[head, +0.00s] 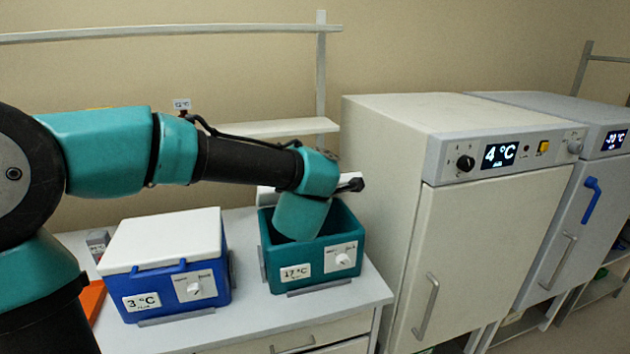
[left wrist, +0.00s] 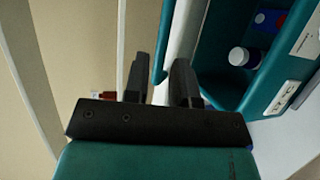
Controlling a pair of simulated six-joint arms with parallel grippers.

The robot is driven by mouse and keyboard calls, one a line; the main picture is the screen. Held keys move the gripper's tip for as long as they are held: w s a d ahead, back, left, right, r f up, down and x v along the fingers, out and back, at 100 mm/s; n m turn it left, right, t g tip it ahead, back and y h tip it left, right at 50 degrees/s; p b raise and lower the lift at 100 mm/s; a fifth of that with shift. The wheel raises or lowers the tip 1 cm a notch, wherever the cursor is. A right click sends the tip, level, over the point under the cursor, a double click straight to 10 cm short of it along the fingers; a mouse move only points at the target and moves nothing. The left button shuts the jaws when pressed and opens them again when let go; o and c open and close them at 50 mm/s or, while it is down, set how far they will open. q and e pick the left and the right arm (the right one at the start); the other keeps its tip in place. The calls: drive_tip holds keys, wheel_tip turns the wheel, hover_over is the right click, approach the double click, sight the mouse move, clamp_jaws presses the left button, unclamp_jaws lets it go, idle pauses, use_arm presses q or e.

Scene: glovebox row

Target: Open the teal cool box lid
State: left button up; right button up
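The teal cool box (head: 349,269) stands on the counter, marked 17 °C, with its top open in the head view. Its white lid (head: 267,196) stands raised at the back, mostly hidden by my left arm. The box also shows in the left wrist view (left wrist: 284,92), with small containers inside. My left gripper (head: 352,185) is at the raised lid, above the back right of the box. In the left wrist view its black fingers (left wrist: 160,82) are apart, beside the lid's white edge (left wrist: 182,38) and a teal bar. Contact is unclear. My right gripper is not in view.
A blue cool box (head: 215,292) with a closed white lid stands left of the teal one. A tall cream cabinet (head: 480,250) marked 4 °C stands close on the right. A wall shelf (head: 285,128) runs behind. The counter's front right (head: 345,300) is clear.

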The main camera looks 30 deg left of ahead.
use_arm(q)
drive_tip(key=v, duration=1.1)
drive_tip(key=shift+s, duration=0.15)
drive_tip(key=shift+d+f, duration=0.1)
